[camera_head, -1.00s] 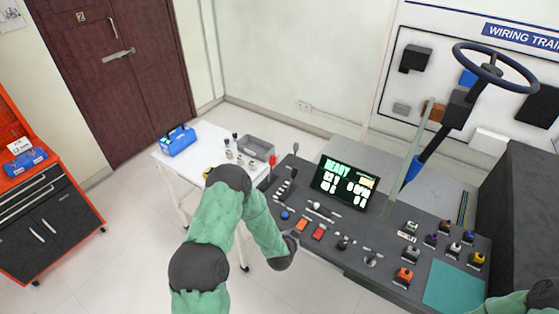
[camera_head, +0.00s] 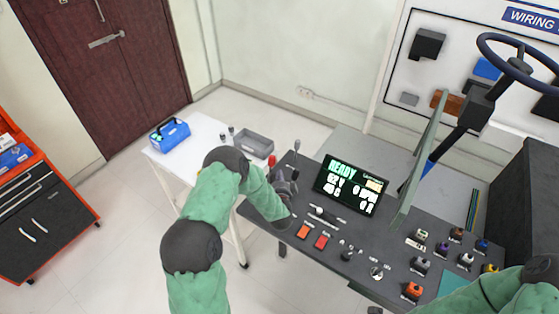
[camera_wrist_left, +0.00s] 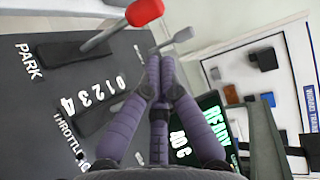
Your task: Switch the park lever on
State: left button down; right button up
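The park lever (camera_wrist_left: 122,26) has a grey stem and a red knob, and stands in a dark base beside the white word PARK in the left wrist view. In the head view its red knob (camera_head: 271,161) shows at the console's left end. My left gripper (camera_wrist_left: 160,62) is shut, its purple fingertips together, right of the park lever and apart from its knob. A grey-knobbed lever (camera_wrist_left: 182,36) shows just beyond the fingertips; whether they touch it is unclear. In the head view my left gripper (camera_head: 284,184) is over the console's left end.
The throttle slot (camera_wrist_left: 95,118), numbered, lies under my left fingers. A lit screen (camera_head: 350,185) reading READY stands to the right. Red buttons (camera_head: 321,241) and several small switches lie nearer. A white table (camera_head: 190,150) with a grey bin (camera_head: 253,144) adjoins the left end.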

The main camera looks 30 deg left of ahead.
pick_arm(q)
jog(key=x, duration=1)
jog(key=shift+f+b, duration=0.15)
jog(key=shift+b, duration=0.25)
